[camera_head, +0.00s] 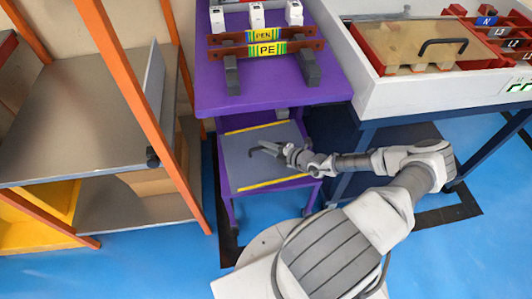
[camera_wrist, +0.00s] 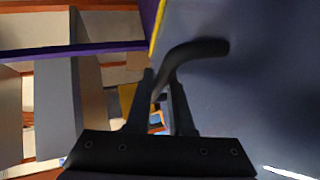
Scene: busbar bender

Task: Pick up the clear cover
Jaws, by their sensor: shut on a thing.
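My gripper (camera_head: 278,150) is over the grey surface with yellow edge strips on the low purple stand. In the wrist view my gripper (camera_wrist: 160,95) is shut on a black curved handle (camera_wrist: 200,48). The handle bends away to the upper right from between the fingers. In the head view this handle (camera_head: 257,149) is small and dark. I cannot tell whether a clear sheet is joined to it. Another black handle (camera_head: 442,42) sits on a tan, see-through-looking cover (camera_head: 400,47) on the red frame in the white machine at the upper right.
A purple table (camera_head: 215,95) with red-brown bars stands behind the low stand (camera_head: 240,180). A metal shelf (camera_head: 85,115) with orange posts is at left. The white machine (camera_head: 450,92) is at right. Blue floor (camera_head: 150,250) is free at the lower left.

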